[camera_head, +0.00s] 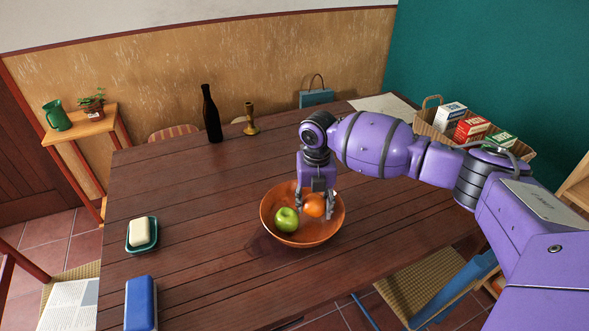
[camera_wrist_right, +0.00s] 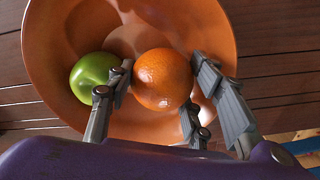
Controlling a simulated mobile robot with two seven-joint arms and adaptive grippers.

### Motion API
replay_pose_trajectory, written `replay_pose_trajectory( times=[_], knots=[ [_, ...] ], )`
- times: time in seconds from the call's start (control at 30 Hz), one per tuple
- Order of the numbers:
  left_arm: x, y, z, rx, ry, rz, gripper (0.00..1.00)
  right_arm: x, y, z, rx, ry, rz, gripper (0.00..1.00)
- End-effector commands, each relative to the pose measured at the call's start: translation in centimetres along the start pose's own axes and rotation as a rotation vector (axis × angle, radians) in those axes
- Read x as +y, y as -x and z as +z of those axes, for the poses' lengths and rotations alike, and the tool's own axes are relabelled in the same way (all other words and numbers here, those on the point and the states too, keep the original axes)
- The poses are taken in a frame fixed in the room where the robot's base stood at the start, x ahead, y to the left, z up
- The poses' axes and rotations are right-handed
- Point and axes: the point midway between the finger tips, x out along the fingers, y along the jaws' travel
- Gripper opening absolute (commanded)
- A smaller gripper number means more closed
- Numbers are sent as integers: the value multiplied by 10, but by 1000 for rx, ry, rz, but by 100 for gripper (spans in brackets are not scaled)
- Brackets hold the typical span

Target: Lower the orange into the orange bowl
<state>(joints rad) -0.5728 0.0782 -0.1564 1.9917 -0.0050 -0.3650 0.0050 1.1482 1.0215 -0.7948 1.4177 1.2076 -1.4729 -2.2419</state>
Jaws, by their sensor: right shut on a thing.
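The orange (camera_head: 314,206) is between the fingers of my right gripper (camera_head: 316,208), at the orange bowl on the wooden table. The right gripper is shut on it and points down. The orange bowl (camera_head: 273,235) stands upright on the table, and a green apple (camera_head: 287,220) lies inside it, left of the orange. In the right wrist view the orange (camera_wrist_right: 162,80) is held between the grey fingers (camera_wrist_right: 165,85), over the bowl (camera_wrist_right: 50,50), with the apple (camera_wrist_right: 95,77) beside it. I cannot tell whether the orange touches the bowl. My left gripper is not in view.
A butter dish (camera_head: 142,235) and a blue box (camera_head: 141,303) stand at the table's left. A dark bottle (camera_head: 211,113) and a brass candlestick (camera_head: 250,119) stand at the back. A crate with cartons (camera_head: 470,130) is at the back right.

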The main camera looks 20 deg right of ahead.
Motion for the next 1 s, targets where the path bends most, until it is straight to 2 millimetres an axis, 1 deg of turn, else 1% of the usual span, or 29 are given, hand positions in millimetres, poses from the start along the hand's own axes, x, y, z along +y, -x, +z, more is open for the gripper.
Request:
replay_pose_trajectory(
  times=[0.13, 0.17, 0.3, 0.63, 0.73, 0.87, 1.0],
  knots=[
    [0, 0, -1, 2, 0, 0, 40, 0, 0, 0, 0, 0, 0, 17],
    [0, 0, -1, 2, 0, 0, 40, 0, 0, 0, 0, -1, -1, 51],
    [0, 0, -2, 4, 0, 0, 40, -1, 0, 0, 0, -1, -1, 69],
    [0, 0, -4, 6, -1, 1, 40, -1, 0, 0, 1, -1, -2, 69],
    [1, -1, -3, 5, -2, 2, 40, -1, 4, 0, 1, -1, -1, 69],
    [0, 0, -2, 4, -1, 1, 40, -1, 22, 1, -3, 0, -1, 69],
    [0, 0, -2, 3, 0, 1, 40, -1, 52, 1, -4, 0, 0, 69]
  ],
)
